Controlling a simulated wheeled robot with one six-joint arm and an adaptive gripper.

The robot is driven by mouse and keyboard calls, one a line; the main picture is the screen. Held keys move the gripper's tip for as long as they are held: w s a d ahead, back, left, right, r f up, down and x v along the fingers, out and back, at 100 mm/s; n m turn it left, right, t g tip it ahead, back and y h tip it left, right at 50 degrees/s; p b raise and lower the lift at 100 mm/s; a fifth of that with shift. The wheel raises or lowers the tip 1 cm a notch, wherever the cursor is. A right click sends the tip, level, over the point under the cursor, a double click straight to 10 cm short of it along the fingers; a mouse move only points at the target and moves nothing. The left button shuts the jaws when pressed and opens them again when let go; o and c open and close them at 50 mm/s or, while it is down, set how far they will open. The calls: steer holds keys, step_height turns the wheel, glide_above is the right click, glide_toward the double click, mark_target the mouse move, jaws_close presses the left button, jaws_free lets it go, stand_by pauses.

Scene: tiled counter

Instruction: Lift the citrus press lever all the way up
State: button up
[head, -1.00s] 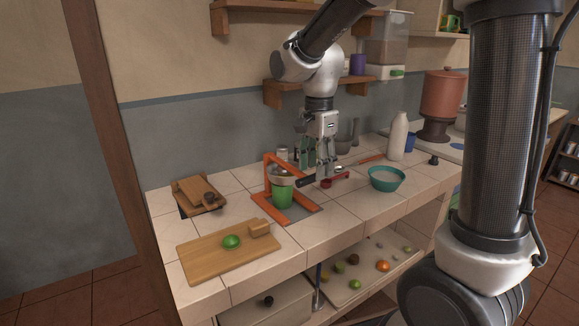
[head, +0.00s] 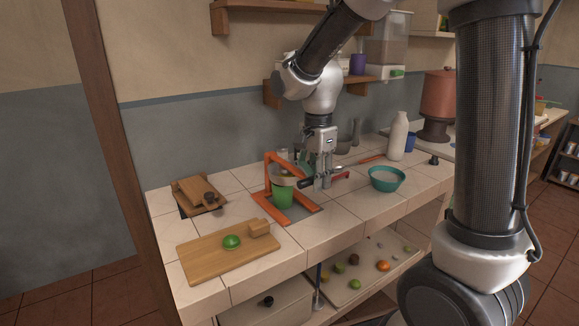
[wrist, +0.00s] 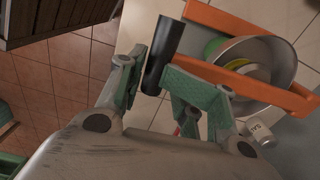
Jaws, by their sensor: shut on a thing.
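The citrus press has an orange frame (head: 270,170) standing on the counter, with a metal bowl (head: 285,171) and a green cup (head: 283,196) below it. In the wrist view its orange bar (wrist: 225,75) crosses by the bowl (wrist: 282,60), with green and yellow showing inside. The lever's black grip (head: 307,183) sticks out to the right, low and near level. My gripper (head: 322,184) is at this grip. In the wrist view the black grip (wrist: 166,50) lies between the fingers of my gripper (wrist: 150,78), which is shut on it. The fingertips' contact is partly hidden.
A cutting board (head: 225,258) with a green lime (head: 232,242) lies front left. A teal bowl (head: 386,180) and white bottle (head: 398,137) stand to the right. A red-handled object (head: 341,176) lies close behind my gripper. A wall shelf (head: 275,95) hangs above.

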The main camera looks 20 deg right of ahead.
steer(key=shift+s, duration=0.15)
steer(key=shift+c, duration=0.3)
steer(key=r, duration=0.3)
steer(key=shift+w, duration=0.2)
steer(key=c, duration=0.3)
steer(key=shift+w+a+r, duration=0.1)
steer(key=shift+w+r, duration=0.05)
steer(key=shift+r, duration=0.7)
steer(key=shift+w+a+r, duration=0.1)
steer(key=shift+w+r, duration=0.2)
steer(key=shift+r, duration=0.4)
steer(key=shift+w+a+r, duration=0.15)
steer(key=shift+w+r, duration=0.2)
steer(key=shift+r, duration=0.4)
steer(key=shift+w+a+r, duration=0.1)
steer(key=shift+w+r, duration=0.2)
steer(key=shift+r, duration=0.4)
steer(key=shift+w+a+r, duration=0.25)
steer(key=shift+w+r, duration=0.4)
steer(key=shift+r, duration=0.3)
steer(key=shift+w+a+r, duration=0.25)
steer(key=shift+w+r, duration=0.4)
steer(key=shift+r, duration=0.25)
